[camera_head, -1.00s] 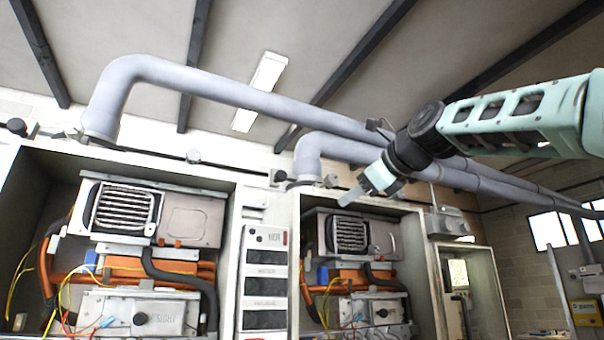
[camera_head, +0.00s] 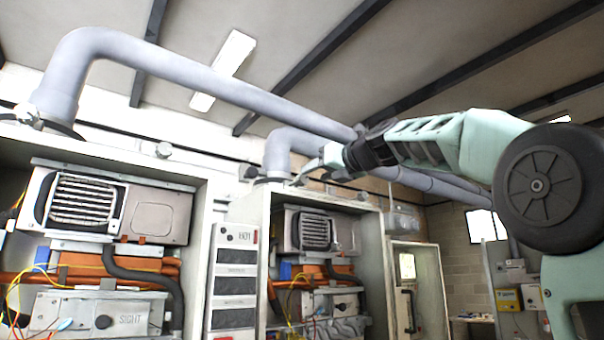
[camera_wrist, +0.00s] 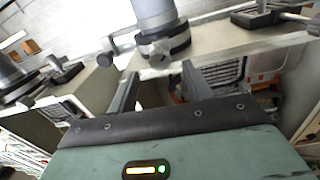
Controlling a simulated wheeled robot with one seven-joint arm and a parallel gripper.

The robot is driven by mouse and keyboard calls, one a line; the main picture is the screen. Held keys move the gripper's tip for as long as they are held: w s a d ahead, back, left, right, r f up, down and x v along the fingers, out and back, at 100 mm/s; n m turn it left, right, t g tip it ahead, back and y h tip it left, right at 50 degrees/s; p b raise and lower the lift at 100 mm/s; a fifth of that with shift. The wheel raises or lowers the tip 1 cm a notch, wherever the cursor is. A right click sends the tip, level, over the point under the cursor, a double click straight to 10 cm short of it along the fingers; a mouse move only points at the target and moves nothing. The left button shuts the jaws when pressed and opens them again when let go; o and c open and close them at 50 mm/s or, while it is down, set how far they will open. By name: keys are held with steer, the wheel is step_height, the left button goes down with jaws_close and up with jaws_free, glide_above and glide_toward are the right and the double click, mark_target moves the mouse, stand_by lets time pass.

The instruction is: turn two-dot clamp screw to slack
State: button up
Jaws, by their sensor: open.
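Pipe clamps sit at the feet of the grey pipes on top of the cabinets. In the head view one clamp is at the left pipe (camera_head: 30,115) and another at the second pipe, with a dark knob (camera_head: 250,172) on its left. In the wrist view a clamp collar (camera_wrist: 165,45) rings the pipe just beyond my fingers, with a dark screw knob (camera_wrist: 115,45) on its left. I cannot make out dot marks on any clamp. My gripper (camera_head: 312,166) is open and empty beside the second pipe; its two fingers (camera_wrist: 160,88) point toward the cabinet top, apart from the knob.
Open heater cabinets stand below, the left one with a grille (camera_head: 82,203) and wiring. The second cabinet's top edge (camera_wrist: 225,50) lies close beyond my fingers. Another dark fitting (camera_wrist: 258,17) stands at upper right. A large pipe (camera_head: 190,80) runs overhead.

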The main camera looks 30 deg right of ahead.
mark_target(305, 178)
steer(key=w, duration=0.2)
steer(key=w+p, duration=0.1)
steer(key=w, duration=0.1)
steer(key=w+p, duration=0.1)
steer(key=w, duration=0.2)
steer(key=shift+a, duration=0.3)
